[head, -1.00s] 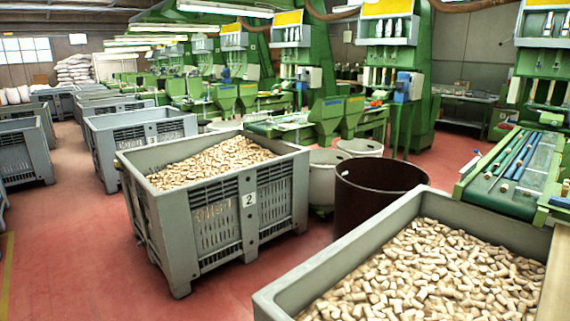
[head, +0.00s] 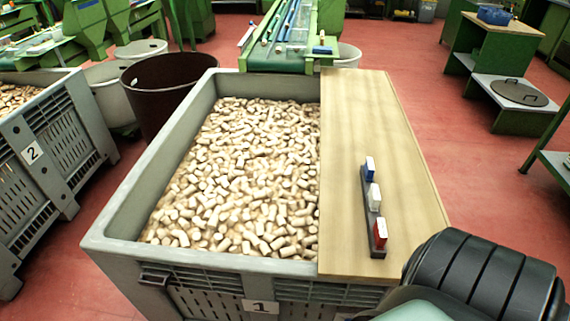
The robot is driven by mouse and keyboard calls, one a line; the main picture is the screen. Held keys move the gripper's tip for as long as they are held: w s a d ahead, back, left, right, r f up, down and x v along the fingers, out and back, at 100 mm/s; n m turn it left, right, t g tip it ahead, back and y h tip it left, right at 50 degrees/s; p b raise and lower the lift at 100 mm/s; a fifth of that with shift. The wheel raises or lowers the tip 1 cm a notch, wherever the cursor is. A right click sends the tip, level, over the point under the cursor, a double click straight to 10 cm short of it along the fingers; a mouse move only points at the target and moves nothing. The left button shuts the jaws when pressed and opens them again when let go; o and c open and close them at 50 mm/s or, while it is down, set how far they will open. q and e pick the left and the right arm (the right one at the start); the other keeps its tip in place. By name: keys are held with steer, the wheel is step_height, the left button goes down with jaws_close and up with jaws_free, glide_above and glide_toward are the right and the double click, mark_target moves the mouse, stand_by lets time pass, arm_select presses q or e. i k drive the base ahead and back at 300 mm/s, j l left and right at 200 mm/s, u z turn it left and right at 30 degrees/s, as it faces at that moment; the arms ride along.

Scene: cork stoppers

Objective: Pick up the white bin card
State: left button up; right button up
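The white bin card (head: 374,197) stands in a narrow dark holder (head: 366,212) on a wooden board. It is the middle one of three cards. A blue and white card (head: 369,168) stands behind it, and a red and white card (head: 380,233) stands in front of it. One of my arms comes in at the bottom right, below and right of the holder, apart from the cards. Neither gripper's fingers show.
The wooden board (head: 395,130) covers the right side of a grey bin (head: 130,220) full of corks (head: 250,170). A dark round tub (head: 165,90) and another grey bin (head: 60,140) stand to the left. Red floor (head: 480,140) is open at right.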

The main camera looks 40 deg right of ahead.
mark_target(374, 197)
steer(key=z, duration=2)
steer(key=k+l+u, duration=0.1)
steer(key=u, duration=1.8)
steer(key=z, duration=1.85)
steer(key=u, duration=0.3)
